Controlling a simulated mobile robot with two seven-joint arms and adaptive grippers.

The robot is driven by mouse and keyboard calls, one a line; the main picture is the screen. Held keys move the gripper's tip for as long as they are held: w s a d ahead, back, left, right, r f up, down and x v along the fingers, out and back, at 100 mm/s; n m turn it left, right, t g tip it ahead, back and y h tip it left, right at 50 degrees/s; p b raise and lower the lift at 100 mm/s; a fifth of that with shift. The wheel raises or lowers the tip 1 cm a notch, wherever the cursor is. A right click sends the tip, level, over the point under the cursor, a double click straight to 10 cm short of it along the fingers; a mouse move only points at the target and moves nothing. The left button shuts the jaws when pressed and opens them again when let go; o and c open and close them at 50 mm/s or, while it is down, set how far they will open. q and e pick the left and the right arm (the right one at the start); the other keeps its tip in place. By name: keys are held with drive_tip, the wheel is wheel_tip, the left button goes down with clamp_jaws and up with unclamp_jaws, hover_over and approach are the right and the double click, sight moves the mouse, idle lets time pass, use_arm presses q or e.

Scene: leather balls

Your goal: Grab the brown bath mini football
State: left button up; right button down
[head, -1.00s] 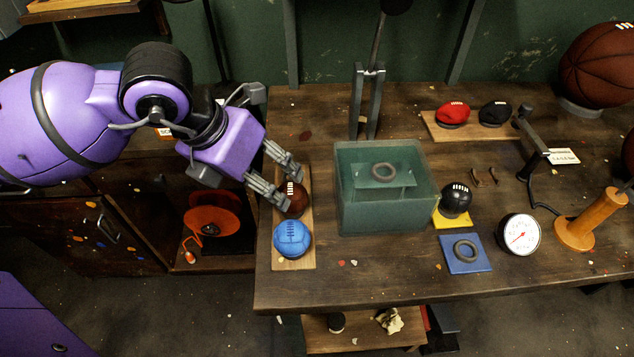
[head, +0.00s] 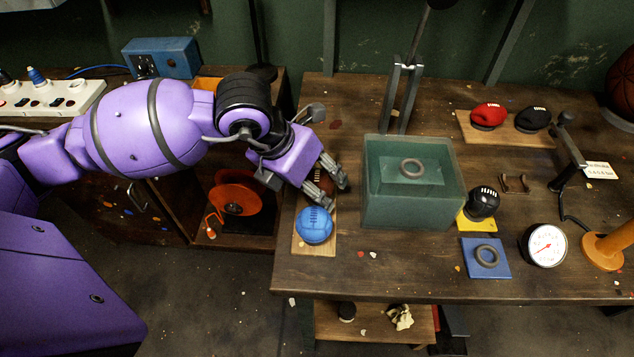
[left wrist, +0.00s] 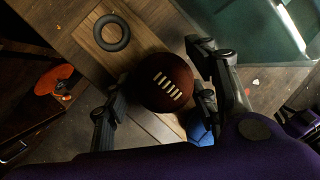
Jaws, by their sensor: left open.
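The brown mini football (head: 318,183) with white laces lies on a wooden board (head: 301,243) at the left end of the workbench. In the head view my left gripper (head: 328,190) covers much of it. In the left wrist view the brown ball (left wrist: 163,83) sits between the spread fingers of the left gripper (left wrist: 160,100), which is open. I cannot tell whether the fingers touch it. My right gripper is not in view.
A blue ball (head: 314,225) lies on the same board close in front of the brown one. A green translucent tank (head: 410,210) stands to the right. A grey ring (left wrist: 112,32) lies on the board beyond the brown ball.

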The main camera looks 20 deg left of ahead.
use_arm(q)
drive_tip(key=c, duration=0.8)
drive_tip(key=shift+c, duration=0.8)
drive_tip(key=shift+r, duration=0.15)
